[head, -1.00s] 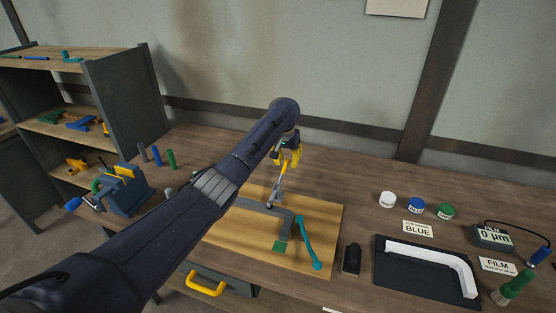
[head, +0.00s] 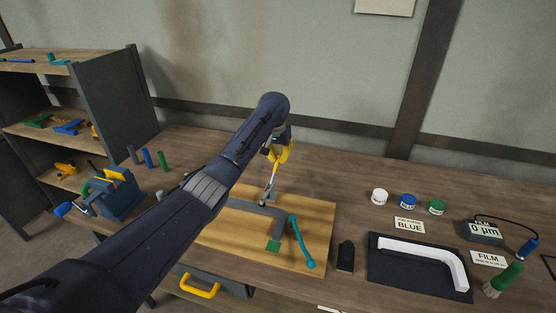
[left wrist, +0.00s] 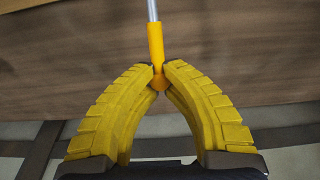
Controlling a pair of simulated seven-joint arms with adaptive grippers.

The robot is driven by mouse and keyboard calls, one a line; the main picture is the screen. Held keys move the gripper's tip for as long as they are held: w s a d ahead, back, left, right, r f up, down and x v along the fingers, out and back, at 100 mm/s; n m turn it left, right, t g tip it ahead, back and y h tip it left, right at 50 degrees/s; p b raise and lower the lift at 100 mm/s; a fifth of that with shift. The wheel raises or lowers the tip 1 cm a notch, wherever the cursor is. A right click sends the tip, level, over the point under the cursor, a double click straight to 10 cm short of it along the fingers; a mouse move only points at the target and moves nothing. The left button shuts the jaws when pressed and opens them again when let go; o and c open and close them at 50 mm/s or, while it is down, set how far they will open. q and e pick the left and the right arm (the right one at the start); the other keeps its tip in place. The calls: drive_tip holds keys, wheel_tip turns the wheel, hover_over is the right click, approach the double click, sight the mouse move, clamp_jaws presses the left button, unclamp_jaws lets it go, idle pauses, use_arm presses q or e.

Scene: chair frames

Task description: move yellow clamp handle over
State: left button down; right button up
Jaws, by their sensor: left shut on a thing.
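The yellow clamp handle (left wrist: 156,45) shows in the left wrist view as a yellow-orange grip on a grey metal rod. Its rounded end lies between the tips of my left gripper (left wrist: 161,72), whose ribbed yellow fingers are shut on it. In the head view my left gripper (head: 277,153) is above the back of the wooden board (head: 317,222). The clamp's metal lever (head: 268,187) stands tilted up from the board to the gripper. My arm hides part of the board and clamp. My right gripper is not in view.
A black block (head: 346,256), a dark tray (head: 385,272) with a white angled piece and several small jars stand to the right. A blue vise (head: 119,199) is at left.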

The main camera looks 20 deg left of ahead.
use_arm(q)
drive_tip(key=shift+s+r, duration=0.25)
drive_tip(key=shift+r, duration=0.05)
idle(0.4)
drive_tip(key=shift+s+r, duration=1.1)
drive_tip(key=shift+r, duration=0.1)
